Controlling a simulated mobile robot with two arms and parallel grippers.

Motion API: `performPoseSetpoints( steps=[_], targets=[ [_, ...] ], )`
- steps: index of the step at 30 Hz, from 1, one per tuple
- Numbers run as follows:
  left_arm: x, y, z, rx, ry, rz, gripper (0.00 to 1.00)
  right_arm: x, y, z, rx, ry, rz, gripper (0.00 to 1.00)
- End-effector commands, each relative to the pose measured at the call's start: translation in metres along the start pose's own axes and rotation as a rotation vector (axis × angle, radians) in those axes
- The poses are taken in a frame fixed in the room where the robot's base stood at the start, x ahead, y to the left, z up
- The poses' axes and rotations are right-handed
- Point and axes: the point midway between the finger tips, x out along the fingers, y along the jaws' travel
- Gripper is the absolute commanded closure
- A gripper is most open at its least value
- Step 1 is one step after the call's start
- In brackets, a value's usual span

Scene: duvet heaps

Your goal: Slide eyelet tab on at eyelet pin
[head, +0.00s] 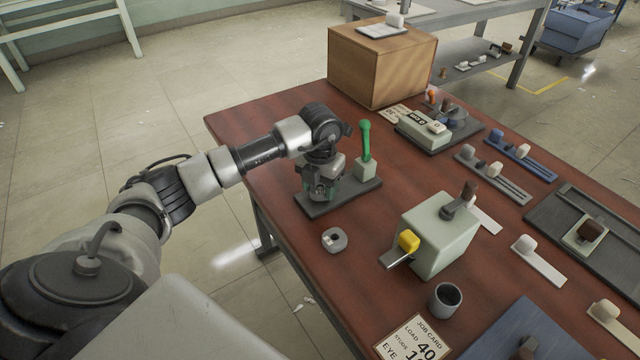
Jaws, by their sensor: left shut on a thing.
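My left gripper (322,198) points down over the left end of a dark base plate (350,193). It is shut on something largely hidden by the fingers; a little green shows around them. On the plate's right part stands a pale block (365,168) with an upright green handle (366,139). A small grey piece with a dark hole (334,240) lies apart on the table in front of the plate. I cannot tell for certain which parts are the eyelet tab and the eyelet pin. My right gripper is not in view.
A pale green box with a yellow knob (408,241) and a grey cup (445,299) stand to the right. A job card (413,338) lies at the front edge. Slide rails and tabs fill the right side.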

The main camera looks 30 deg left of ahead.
Motion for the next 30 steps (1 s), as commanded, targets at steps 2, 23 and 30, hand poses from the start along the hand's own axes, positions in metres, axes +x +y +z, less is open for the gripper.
performPoseSetpoints(
  steps=[2, 23, 30],
  targets=[
    [0.0031, 0.0002, 0.0, 0.0, 0.0, 0.0, 0.73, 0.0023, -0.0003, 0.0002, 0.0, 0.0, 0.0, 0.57],
    [0.0108, 0.0001, 0.0001, 0.0, 0.0, 0.0, 0.21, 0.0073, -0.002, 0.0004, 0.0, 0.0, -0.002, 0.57],
    [0.0041, 0.0002, 0.0005, 0.0, -0.002, 0.0, 0.21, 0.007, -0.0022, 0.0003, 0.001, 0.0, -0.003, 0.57]
  ],
)
